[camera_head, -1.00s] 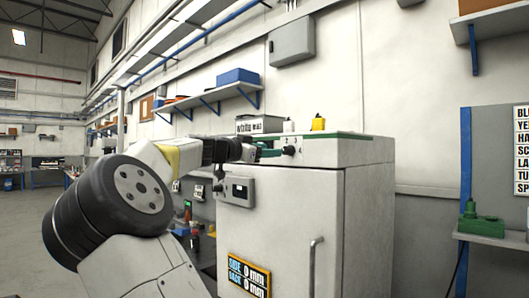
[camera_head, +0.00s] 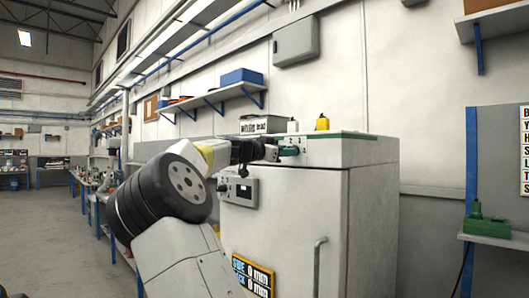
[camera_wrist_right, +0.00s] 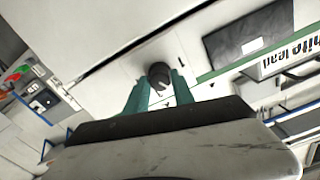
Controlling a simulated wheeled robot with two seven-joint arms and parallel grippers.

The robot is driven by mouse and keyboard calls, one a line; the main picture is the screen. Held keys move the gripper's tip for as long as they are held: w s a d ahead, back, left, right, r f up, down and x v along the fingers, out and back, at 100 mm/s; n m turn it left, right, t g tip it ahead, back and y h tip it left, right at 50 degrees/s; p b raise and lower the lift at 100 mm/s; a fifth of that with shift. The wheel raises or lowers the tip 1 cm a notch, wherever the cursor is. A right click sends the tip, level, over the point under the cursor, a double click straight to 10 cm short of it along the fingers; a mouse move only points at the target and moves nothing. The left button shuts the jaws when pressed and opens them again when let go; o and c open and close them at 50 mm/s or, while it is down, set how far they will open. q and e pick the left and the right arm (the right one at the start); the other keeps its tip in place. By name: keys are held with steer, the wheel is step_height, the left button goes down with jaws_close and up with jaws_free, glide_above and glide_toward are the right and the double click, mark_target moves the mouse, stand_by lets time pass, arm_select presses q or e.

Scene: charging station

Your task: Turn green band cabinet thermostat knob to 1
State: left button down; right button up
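The white cabinet (camera_head: 285,208) with a green band (camera_head: 345,135) along its top edge stands in the middle of the head view. Its black thermostat knob (camera_wrist_right: 158,74) shows in the right wrist view, with a pale pointer mark on it. My right gripper (camera_head: 289,151) is at the upper front of the cabinet and hides the knob in the head view. In the wrist view its two green fingers (camera_wrist_right: 160,84) are apart, one on each side of the knob, with a slight gap showing. I cannot read the dial numbers. My left gripper is out of view.
A white bottle (camera_head: 292,127), a yellow bottle (camera_head: 322,122) and a white lead box (camera_head: 262,124) stand above or behind the cabinet top. The door handle (camera_head: 318,262) sticks out lower down.

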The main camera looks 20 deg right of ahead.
jaws_close()
steer(key=shift+n, duration=6)
steer(key=o, duration=0.9)
jaws_free()
